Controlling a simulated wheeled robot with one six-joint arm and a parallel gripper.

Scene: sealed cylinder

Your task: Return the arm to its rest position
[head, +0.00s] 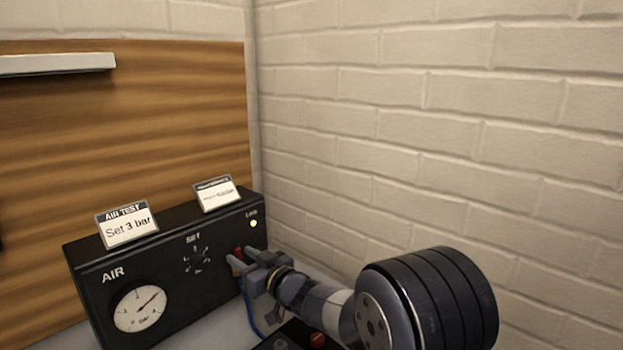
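My gripper (243,262) is at the right end of the black air test box (165,238), in front of a red part (239,254) on its face. The fingers appear spread, with no object visible between them. I cannot tell whether they touch the box. My arm reaches in from the lower right.
A card reading "Set 3 bar" (128,228) and a second card (217,194) stand on the box. A brick wall (440,130) closes the right side and a wooden panel (120,140) the back. A blue hose (250,316) and a red button (318,340) lie below the gripper.

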